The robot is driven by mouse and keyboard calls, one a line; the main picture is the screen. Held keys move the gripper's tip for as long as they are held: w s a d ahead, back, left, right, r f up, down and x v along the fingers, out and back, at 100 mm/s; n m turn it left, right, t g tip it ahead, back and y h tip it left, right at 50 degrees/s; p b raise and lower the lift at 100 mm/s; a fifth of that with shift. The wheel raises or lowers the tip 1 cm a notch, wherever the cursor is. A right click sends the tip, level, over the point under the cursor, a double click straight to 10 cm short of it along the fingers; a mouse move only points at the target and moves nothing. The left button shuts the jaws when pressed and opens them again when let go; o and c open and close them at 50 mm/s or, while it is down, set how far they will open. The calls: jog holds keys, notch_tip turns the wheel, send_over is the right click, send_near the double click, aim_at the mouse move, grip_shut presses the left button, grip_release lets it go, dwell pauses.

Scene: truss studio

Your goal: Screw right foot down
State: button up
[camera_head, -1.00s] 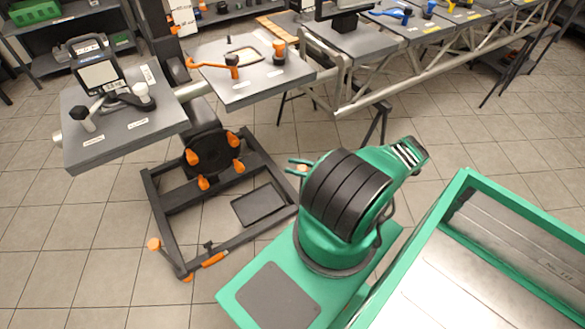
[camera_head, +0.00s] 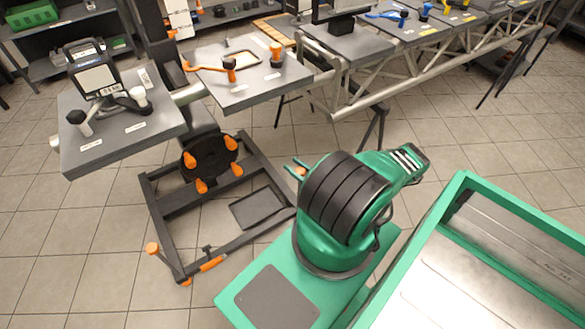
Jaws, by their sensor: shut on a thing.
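A dark stand on a rectangular floor frame (camera_head: 160,220) stands left of my green and black arm. Its left foot, with an orange knob (camera_head: 152,248), is at the frame's near left corner. A small orange piece (camera_head: 301,171), apparently the right foot's knob, shows at the frame's right side, just left of my arm. My gripper (camera_head: 298,166) shows there only as small green fingers, and it appears shut on this piece. My arm hides most of the grip and the lower part of the foot. I cannot see how far down the foot is.
The stand carries a left plate (camera_head: 113,145) with a screen and small handles, and a right plate (camera_head: 255,92) with orange-handled parts. A metal truss (camera_head: 425,78) runs along the back right. A green-rimmed bin (camera_head: 438,205) is at lower right. Tiled floor is clear at front left.

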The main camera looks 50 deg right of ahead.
jog(key=shift+d, duration=0.1)
jog(key=o, duration=1)
jog(key=shift+o, duration=0.2)
jog(key=s, duration=1.1)
